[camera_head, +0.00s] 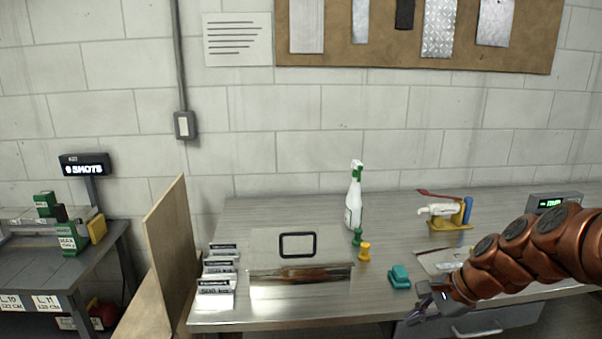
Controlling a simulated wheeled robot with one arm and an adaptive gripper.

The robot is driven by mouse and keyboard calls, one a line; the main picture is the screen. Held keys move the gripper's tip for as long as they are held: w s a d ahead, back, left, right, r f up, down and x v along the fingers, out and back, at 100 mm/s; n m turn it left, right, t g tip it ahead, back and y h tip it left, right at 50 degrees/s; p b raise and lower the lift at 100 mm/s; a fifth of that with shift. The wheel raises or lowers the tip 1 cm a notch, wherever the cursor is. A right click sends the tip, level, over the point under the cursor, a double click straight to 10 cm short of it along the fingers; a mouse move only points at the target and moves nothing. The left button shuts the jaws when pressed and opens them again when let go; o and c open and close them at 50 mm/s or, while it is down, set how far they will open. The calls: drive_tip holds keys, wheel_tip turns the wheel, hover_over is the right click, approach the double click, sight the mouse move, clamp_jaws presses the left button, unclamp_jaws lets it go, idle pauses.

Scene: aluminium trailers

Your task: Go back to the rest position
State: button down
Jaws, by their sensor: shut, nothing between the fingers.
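My copper-coloured arm comes in from the right edge. My gripper (420,312) is at its end, low in the view, over the front edge of the workbench (390,218). The gripper is shut with nothing between its fingers. It is just below and to the right of a teal block-like item (400,277) on the bench, and apart from it as far as I can tell. The arm hides part of the bench's right front.
A white spray bottle (354,200), a green peg (357,237), a yellow peg (364,252) and a yellow-red tool (444,210) stand on the bench. Labelled cards (215,290) line its left end, beside a wooden panel (168,255). A drawer handle (478,328) shows below.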

drive_tip(key=s+a+n+g+h, duration=0.25)
drive_tip(key=s+a+n, duration=0.55)
drive_tip(key=s, duration=0.7)
drive_tip(key=s+d+f+n+g+h, duration=0.1)
drive_tip(key=s+n+g+h, duration=0.2)
drive_tip(key=s+n, duration=0.4)
drive_tip(key=s, duration=0.7)
drive_tip(key=shift+s+d+f, duration=0.15)
drive_tip(key=shift+d, duration=0.1)
